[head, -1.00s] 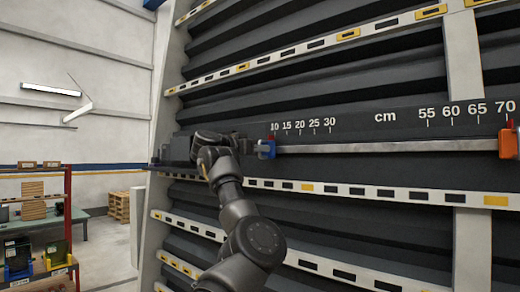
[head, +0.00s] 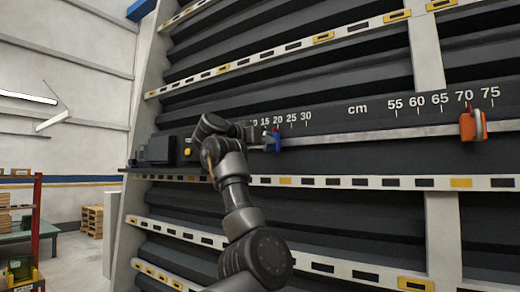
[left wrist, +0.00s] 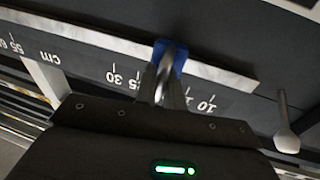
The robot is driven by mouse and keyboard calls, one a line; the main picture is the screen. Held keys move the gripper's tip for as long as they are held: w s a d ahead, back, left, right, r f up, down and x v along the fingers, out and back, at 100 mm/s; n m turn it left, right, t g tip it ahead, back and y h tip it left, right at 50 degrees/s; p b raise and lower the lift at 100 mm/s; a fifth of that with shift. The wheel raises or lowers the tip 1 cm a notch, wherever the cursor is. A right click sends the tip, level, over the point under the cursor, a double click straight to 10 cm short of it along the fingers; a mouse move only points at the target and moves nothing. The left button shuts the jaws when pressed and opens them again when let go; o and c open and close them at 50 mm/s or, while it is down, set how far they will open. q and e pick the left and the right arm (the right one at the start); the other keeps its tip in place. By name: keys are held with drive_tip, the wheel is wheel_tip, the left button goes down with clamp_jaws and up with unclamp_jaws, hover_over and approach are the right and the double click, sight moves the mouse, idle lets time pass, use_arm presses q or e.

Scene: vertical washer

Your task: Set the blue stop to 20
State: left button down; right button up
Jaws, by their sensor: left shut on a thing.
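The blue stop (head: 274,140) sits on the grey rail (head: 370,136) below the cm scale, close under the 20 mark in the head view. My left gripper (head: 262,139) reaches it from the left. In the left wrist view my left gripper (left wrist: 166,92) is shut on the handle of the blue stop (left wrist: 171,52). There the fingers stand between the 25 and 10 labels and hide the numbers between, so the exact reading cannot be told. My right gripper is in neither view.
An orange stop (head: 472,125) sits on the same rail near the 70 mark. A dark box with a yellow button (head: 187,152) is at the rail's left end. A pale lever (left wrist: 286,138) shows at the right of the left wrist view. Shelving stands far left.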

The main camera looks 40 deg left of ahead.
use_arm(q)
drive_tip(key=c, duration=1.9)
unclamp_jaws()
drive_tip(key=shift+a, duration=0.1)
drive_tip(key=s+b, duration=0.2)
drive_tip(key=s, duration=0.1)
drive_tip(key=s+b, duration=0.2)
drive_tip(key=s, duration=0.2)
drive_tip(key=s+a+b, duration=0.1)
drive_tip(key=s+b, duration=0.1)
drive_tip(key=s, duration=0.2)
drive_tip(key=shift+w, duration=0.1)
